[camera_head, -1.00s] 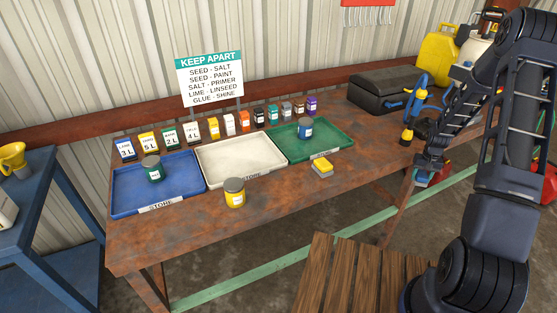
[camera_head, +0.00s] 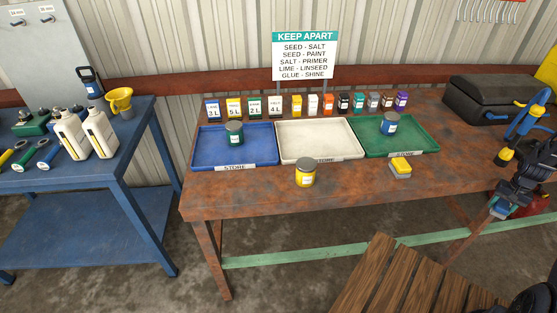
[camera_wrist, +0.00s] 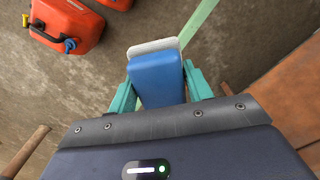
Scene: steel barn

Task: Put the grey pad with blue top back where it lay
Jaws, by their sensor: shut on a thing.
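The grey pad with blue top (camera_wrist: 157,80) is between the teal fingers of my gripper (camera_wrist: 158,90) in the wrist view, blue side toward the camera, with a pale grey edge at its far end. My gripper is shut on it. In the head view the pad (camera_head: 499,209) and my gripper (camera_head: 503,200) show at the right, beside the front edge of the rusty bench (camera_head: 330,195), over the floor. Part of the pad is hidden by the gripper.
On the bench are a blue tray (camera_head: 260,157), a white tray (camera_head: 318,140) and a green tray (camera_head: 425,135). A wooden slatted surface (camera_head: 400,280) is in front. Red cans (camera_wrist: 68,25) stand on the floor.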

